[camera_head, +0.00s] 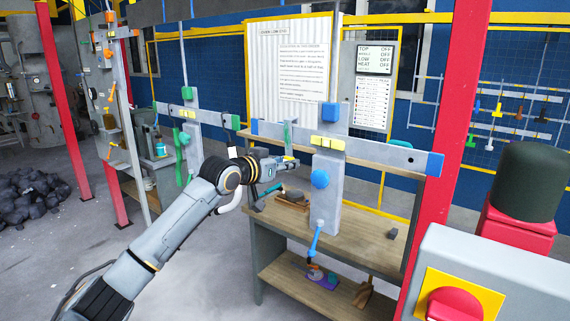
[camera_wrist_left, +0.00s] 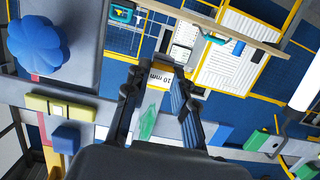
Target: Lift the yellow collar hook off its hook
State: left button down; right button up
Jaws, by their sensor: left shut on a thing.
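My right gripper is not in view.
The grey crossbar (camera_head: 390,155) carries yellow blocks (camera_head: 327,143) and blue ends close to my left gripper. A wooden bench (camera_head: 355,240) stands below it. A red post (camera_head: 452,130) and a red-button box (camera_head: 480,285) are at the right.

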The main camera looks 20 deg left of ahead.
pick_arm(q)
jog(key=shift+r+p, duration=0.3)
jog(key=shift+r, duration=0.2)
dwell(0.4)
jog(key=v, duration=0.2)
jog(key=shift+s+a+f, duration=0.15)
jog(key=shift+s+f, duration=0.1)
jog(key=shift+s, duration=0.2)
dwell(0.6)
jog(key=shift+v, duration=2.6)
